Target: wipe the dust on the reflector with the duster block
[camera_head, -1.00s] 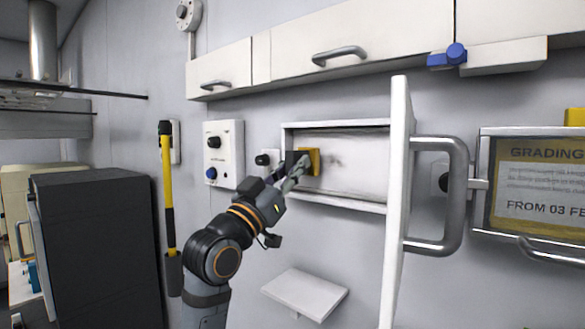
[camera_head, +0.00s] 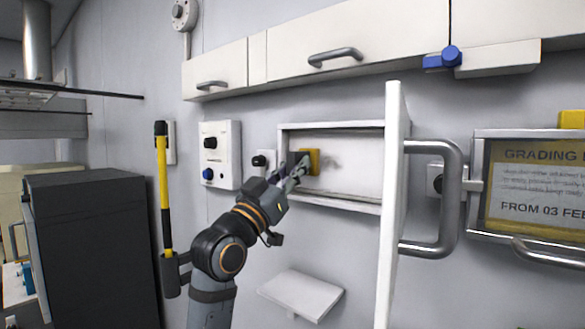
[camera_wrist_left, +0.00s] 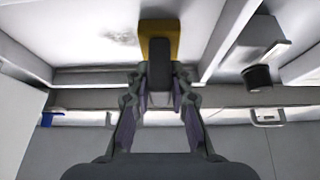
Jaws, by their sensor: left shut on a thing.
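The reflector (camera_head: 355,150) is the pale back panel inside an open, shallow wall box. A grey dust smudge (camera_head: 331,162) marks it just right of the block, and the smudge also shows in the wrist view (camera_wrist_left: 121,38). The duster block (camera_head: 314,158) is yellow with a dark grip (camera_wrist_left: 159,75). My left gripper (camera_head: 298,168) reaches into the box from the lower left. Its fingers (camera_wrist_left: 160,90) are shut on the dark grip. The yellow face appears to lie against the panel; exact contact is hidden. My right gripper is out of view.
The box's white door (camera_head: 392,220) stands open to the right, with a large metal handle (camera_head: 447,200). A small shelf (camera_head: 302,294) is below the box. White cabinets (camera_head: 360,35) hang above. A control box (camera_head: 221,155) is on the wall to the left.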

